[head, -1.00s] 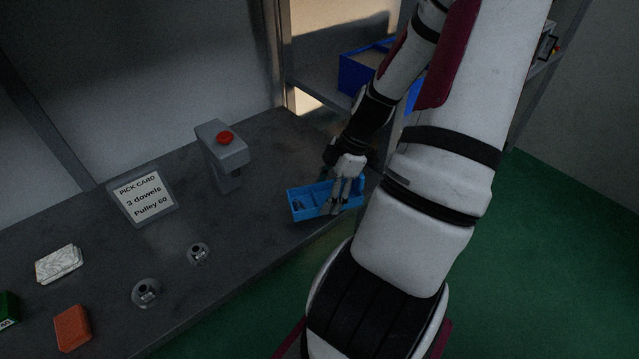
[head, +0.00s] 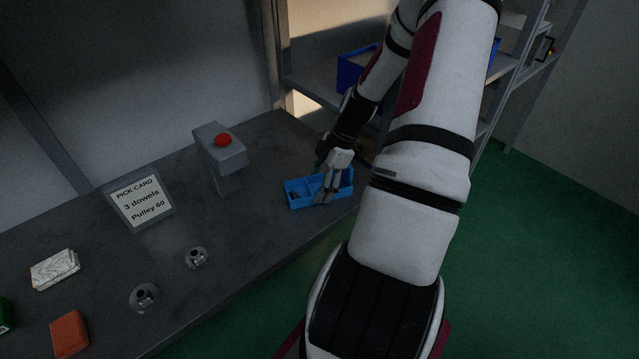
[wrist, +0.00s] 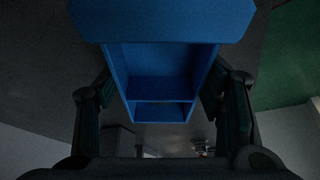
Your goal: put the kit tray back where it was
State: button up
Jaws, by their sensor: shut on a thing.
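The kit tray is a blue open box with compartments (head: 303,201). It is at the right end of the grey bench in the head view, and small dark items show in its left compartment. My gripper (head: 330,190) is shut on it. In the wrist view the tray (wrist: 160,62) fills the upper middle, with a dark finger at each side. I cannot tell whether its underside touches the bench or hangs just above it. My arm hides the bench just right of the tray.
A press with a red button (head: 222,140) stands left of the tray. A pick card (head: 141,203), two round metal fixtures (head: 145,297), an orange block (head: 69,333) and a pale box (head: 55,268) are further left. A shelf with a blue bin (head: 352,70) stands behind. The bench before the press is clear.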

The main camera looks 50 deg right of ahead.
jog(key=shift+f, duration=0.1)
jog(key=o, duration=1.3)
jog(key=shift+o, duration=0.2)
